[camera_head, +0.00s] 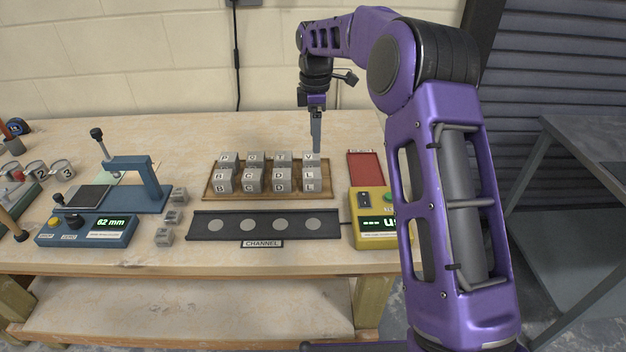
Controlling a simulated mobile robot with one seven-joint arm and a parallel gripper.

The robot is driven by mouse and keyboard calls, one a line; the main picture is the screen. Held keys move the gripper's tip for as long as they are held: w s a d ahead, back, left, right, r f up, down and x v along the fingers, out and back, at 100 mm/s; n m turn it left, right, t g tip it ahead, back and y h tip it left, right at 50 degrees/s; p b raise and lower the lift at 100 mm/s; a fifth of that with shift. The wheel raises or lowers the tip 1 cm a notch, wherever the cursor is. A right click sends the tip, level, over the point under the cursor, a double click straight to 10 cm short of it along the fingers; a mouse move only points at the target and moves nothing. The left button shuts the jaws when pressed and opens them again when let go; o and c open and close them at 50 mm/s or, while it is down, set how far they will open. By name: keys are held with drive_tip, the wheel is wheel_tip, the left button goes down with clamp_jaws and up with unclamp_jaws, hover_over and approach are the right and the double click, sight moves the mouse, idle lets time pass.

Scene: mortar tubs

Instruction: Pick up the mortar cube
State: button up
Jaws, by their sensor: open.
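Several grey mortar cubes with letters on their faces stand in two rows on a wooden tray (330,190). My gripper (316,148) points down at the rear right cube (309,159), marked with what looks like a V. Its fingertips overlap the top of that cube in the picture; I cannot tell whether they touch it or are around it. My gripper is open, seen nearly edge-on. The front right cube (311,186), marked L, stands just in front.
A black channel strip (215,226) with several round grey discs lies in front of the tray. A yellow device (371,241) and a red tray (366,167) stand to the right. A blue press-like frame (140,163) and a blue readout box (88,231) stand left. The rear bench is clear.

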sight(312, 173)
wheel_tip(312, 173, down, 8)
drive_tip(key=shift+f, duration=0.25)
drive_tip(key=shift+a+f+b, duration=0.2)
drive_tip(key=shift+a+f, duration=0.05)
drive_tip(key=shift+f, duration=1.05)
drive_tip(key=shift+a+f+b, duration=0.15)
drive_tip(key=shift+a+f, duration=0.05)
drive_tip(key=shift+f, duration=1.1)
clamp_jaws()
